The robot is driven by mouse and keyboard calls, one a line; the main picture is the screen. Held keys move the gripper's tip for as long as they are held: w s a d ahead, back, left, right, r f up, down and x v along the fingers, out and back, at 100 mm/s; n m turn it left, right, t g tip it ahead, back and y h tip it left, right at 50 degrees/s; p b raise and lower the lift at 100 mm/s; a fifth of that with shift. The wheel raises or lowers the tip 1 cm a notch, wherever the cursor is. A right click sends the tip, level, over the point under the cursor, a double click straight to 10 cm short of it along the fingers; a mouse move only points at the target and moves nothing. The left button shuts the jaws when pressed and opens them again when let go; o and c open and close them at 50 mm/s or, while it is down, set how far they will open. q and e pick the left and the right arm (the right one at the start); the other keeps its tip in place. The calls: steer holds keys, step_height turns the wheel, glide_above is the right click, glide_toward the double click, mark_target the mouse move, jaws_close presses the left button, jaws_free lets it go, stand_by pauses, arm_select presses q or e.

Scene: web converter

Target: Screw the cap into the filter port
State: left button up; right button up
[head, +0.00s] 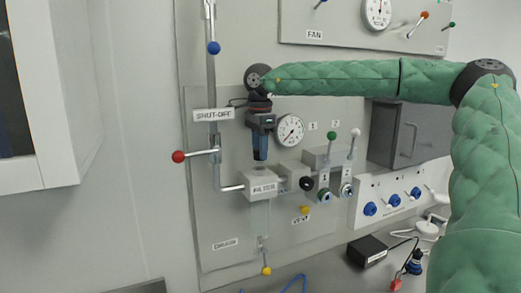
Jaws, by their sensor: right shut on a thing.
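The filter block (258,187) is a pale box labelled FILTER on the wall panel, with a clear bowl (259,217) below it. My right gripper (260,156) points straight down just above the top of the block. Its dark fingers are shut on the cap, which they almost wholly hide. The filter port on top of the block is hard to make out at this size. I cannot tell whether the cap touches it. My left gripper is not in view.
A gauge (290,130) and the SHUT-OFF sign (213,115) flank my right gripper. A red-knobbed lever (178,156) sticks out at left. A black knob (306,183) and valves with green and white levers stand right of the block. A black box (367,251) lies on the bench.

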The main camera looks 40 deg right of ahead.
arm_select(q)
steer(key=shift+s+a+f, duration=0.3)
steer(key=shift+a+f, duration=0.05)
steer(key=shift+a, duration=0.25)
arm_select(e)
steer(key=shift+f, duration=0.2)
steer(key=shift+w+a, duration=0.25)
steer(key=shift+a, duration=0.05)
steer(key=shift+s+d+f, duration=0.2)
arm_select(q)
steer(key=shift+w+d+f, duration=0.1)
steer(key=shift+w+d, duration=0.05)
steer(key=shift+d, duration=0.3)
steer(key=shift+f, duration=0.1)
arm_select(e)
steer(key=shift+w+a+f, duration=0.15)
arm_select(q)
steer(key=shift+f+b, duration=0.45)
steer(key=shift+b, duration=0.3)
arm_select(e)
steer(key=shift+f, duration=0.7)
jaws_close()
steer(key=o, duration=1.1)
jaws_free()
